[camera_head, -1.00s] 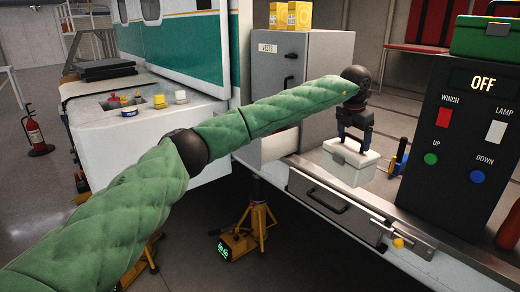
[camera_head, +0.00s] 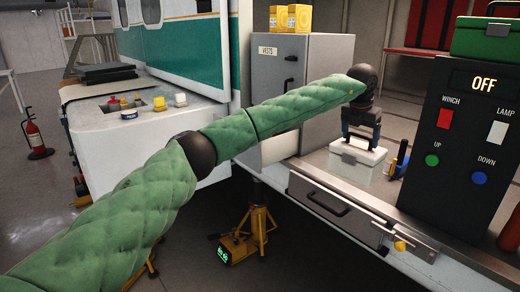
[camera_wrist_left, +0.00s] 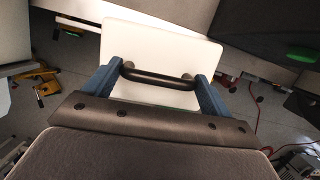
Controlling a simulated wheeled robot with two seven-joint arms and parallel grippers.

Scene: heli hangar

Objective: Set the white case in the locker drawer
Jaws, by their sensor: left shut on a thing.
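The white case (camera_head: 357,162) hangs upright under my left gripper (camera_head: 361,137), near the bench edge at the right. In the left wrist view the case's pale lid (camera_wrist_left: 160,45) and dark bar handle (camera_wrist_left: 157,76) show, with the handle between the two blue fingers of my left gripper (camera_wrist_left: 160,78). The gripper is shut on that handle. I cannot tell whether the case's underside touches the bench. A metal drawer front (camera_head: 335,208) with a dark handle sits below the bench top. The grey locker (camera_head: 292,85) labelled VESTS stands to the left of the case. My right gripper is not in view.
A black control box (camera_head: 466,150) with a green case (camera_head: 492,38) on top stands right of the white case. A yellow knob (camera_head: 400,246) sits by the drawer's right end. A yellow stand (camera_head: 250,235) is on the floor below. Yellow boxes (camera_head: 290,18) top the locker.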

